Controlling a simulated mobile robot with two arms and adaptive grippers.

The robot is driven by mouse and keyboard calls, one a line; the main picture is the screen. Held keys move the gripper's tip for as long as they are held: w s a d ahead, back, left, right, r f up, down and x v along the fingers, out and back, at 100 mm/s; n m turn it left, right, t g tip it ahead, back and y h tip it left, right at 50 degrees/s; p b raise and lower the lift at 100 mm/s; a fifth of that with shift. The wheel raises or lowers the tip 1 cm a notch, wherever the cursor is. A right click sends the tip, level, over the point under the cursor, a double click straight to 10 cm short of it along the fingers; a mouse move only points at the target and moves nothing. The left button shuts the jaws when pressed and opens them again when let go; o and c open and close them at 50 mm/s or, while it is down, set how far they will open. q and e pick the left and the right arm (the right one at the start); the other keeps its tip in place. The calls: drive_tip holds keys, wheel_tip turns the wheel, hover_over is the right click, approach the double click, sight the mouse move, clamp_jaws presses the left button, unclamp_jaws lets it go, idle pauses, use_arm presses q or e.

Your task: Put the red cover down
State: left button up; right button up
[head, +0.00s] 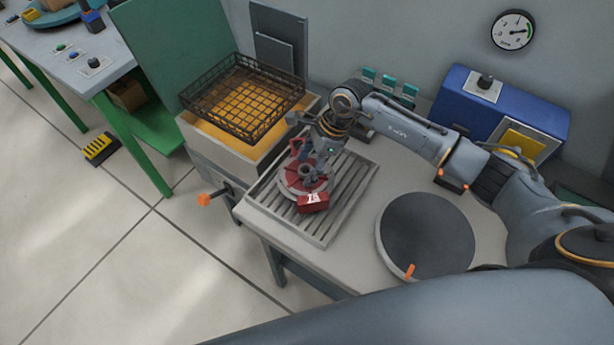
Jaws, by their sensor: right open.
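The red cover (313,203) is a round red piece with a white mark on a block at its front. It rests on the grey slatted rack (335,212) on the table. My right gripper (314,178) is directly above the cover, with its fingers down around the cover's middle. Its jaws are open; the fingertips are partly hidden against the cover, so I cannot tell whether they touch it. My left gripper is not in view.
A dark round plate (428,235) with an orange tab lies right of the rack. A black wire basket (243,96) sits behind left. A blue box (500,105) stands at the back right. An orange-knobbed handle (205,199) sticks out at left.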

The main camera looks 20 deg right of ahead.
clamp_jaws()
drive_tip(key=shift+w, duration=0.1)
idle(0.3)
drive_tip(key=shift+r, duration=0.1)
